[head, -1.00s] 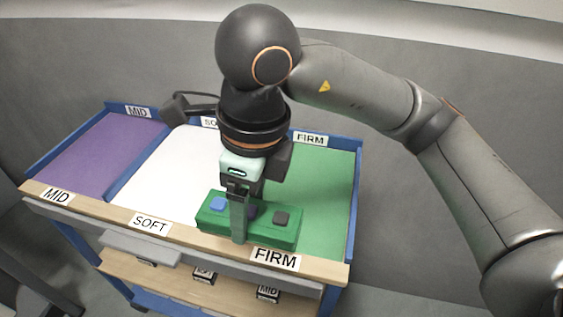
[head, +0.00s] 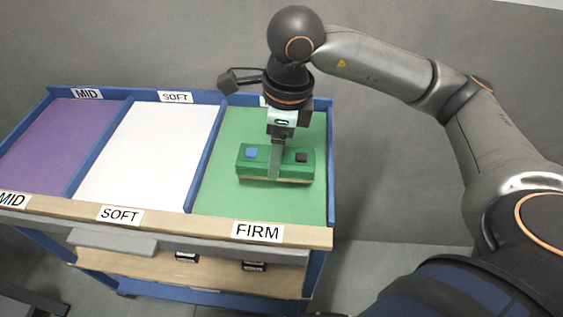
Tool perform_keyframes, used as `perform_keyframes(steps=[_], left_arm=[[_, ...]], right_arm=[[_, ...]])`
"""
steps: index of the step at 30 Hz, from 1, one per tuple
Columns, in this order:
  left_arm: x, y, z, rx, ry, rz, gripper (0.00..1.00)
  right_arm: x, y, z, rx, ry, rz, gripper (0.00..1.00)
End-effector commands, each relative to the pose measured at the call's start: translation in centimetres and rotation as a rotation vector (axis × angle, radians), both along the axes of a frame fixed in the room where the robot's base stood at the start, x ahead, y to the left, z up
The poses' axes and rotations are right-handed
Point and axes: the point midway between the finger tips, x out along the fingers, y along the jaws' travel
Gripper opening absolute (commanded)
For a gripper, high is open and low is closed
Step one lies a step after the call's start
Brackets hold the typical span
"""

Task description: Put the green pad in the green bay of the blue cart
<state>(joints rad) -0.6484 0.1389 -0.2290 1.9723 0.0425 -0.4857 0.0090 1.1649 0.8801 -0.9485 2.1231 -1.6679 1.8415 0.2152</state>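The green pad (head: 303,169) is a green block with a blue square and a black square on top. It is over the green bay (head: 230,197) of the blue cart (head: 329,186), in the bay's middle to right part. My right gripper (head: 275,172) comes down on the pad from above, and a finger lies across its near side. The far finger is hidden, but the pad sits between the fingers. I cannot tell whether the pad touches the bay floor. My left gripper is not in view.
A white bay (head: 150,150) marked SOFT and a purple bay (head: 65,145) marked MID lie to the left, behind blue dividers (head: 204,160). A wooden front rail (head: 170,222) carries the labels. A lower shelf (head: 190,277) holds small dark items.

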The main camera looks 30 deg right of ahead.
Motion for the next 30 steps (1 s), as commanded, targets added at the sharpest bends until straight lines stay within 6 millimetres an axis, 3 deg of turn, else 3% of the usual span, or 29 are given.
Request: perform_keyframes(steps=[8,14,26,27,30], left_arm=[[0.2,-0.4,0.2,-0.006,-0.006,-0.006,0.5],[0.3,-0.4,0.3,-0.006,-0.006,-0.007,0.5],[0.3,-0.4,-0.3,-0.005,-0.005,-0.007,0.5],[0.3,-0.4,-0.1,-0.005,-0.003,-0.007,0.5],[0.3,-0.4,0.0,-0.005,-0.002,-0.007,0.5]], right_arm=[[0.5,-1.4,-1.7,-0.001,0.001,-0.004,0.0],[0.4,-1.4,-4.5,0.0,0.001,-0.001,0.0],[0.5,-1.3,-5.2,0.001,-0.002,0.0,0.0],[0.5,-1.3,-5.0,0.0,0.0,0.0,0.76],[0.4,-1.3,-5.0,0.001,0.001,0.0,0.88]])
